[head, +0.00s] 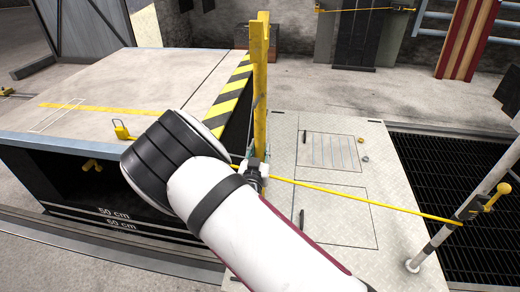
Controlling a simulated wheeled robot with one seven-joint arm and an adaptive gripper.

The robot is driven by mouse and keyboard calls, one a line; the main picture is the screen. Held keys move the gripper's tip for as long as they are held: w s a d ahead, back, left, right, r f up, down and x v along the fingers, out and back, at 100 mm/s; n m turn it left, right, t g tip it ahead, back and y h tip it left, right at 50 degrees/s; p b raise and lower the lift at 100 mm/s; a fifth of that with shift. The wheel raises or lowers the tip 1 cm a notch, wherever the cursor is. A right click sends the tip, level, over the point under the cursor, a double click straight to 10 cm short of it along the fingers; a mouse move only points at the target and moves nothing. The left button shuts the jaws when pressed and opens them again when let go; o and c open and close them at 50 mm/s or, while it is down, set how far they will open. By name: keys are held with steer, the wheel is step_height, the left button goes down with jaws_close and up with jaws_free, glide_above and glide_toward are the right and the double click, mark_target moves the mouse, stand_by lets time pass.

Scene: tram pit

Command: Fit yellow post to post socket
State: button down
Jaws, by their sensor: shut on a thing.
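The yellow post (260,88) stands about upright in the middle of the head view, beside the striped edge of the platform. A small grey and black part that looks like my gripper (256,170) is at the lower part of the post. It seems to be shut on the post, but my arm covers much of it and the fingers are hard to make out. The foot of the post is hidden behind my arm. I cannot make out the post socket.
The platform (105,85) with a striped edge stands left. A thin yellow bar (370,202) runs from near the post to a grey pole (440,220) at right. A metal floor plate (385,160) lies between, beside a dark grating (445,170). Small loose pieces lie on the plate.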

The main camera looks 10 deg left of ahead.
steer(key=shift+f+b, duration=1.6)
steer(key=shift+f, duration=0.45)
step_height(320, 180, down, 11)
steer(key=b, duration=0.9)
stand_by(2.9)
steer(key=c, duration=1.2)
jaws_free()
steer(key=shift+f, duration=0.1)
steer(key=shift+o, duration=1.2)
steer(key=shift+f, duration=0.25)
steer(key=shift+o, duration=1.3)
steer(key=shift+r, duration=0.1)
